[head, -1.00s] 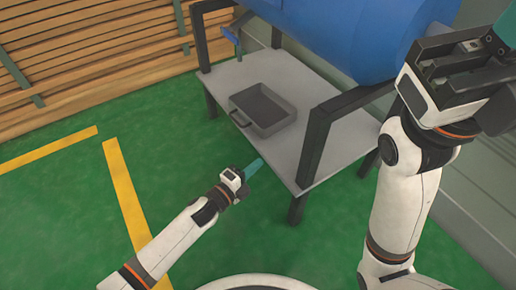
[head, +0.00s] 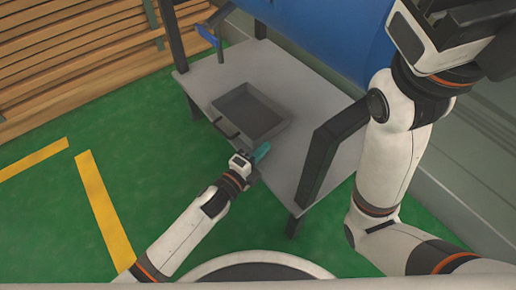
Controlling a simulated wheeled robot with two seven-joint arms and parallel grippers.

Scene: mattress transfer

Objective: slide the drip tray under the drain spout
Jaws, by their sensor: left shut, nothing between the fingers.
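The drip tray (head: 272,130) is a grey, shallow, open rectangular pan with a dark handle on its near-left side. It lies flat on the grey stand's shelf. The drain spout (head: 219,62) appears as a thin piece hanging below a blue lever (head: 207,34), beyond the tray's far-left side; the tray is not beneath it. My left gripper (head: 261,153) has teal fingertips, is shut and empty, and is just in front of the tray's near corner; I cannot tell whether they touch. My right gripper is high at the right, its fingertips cut off by the frame.
A large blue tank (head: 320,35) is above the shelf (head: 305,100). Dark posts and a slanted beam (head: 325,145) frame the stand, the beam right of my left gripper. Green floor (head: 150,150) with yellow lines is clear at left. Wooden slats (head: 70,50) line the back.

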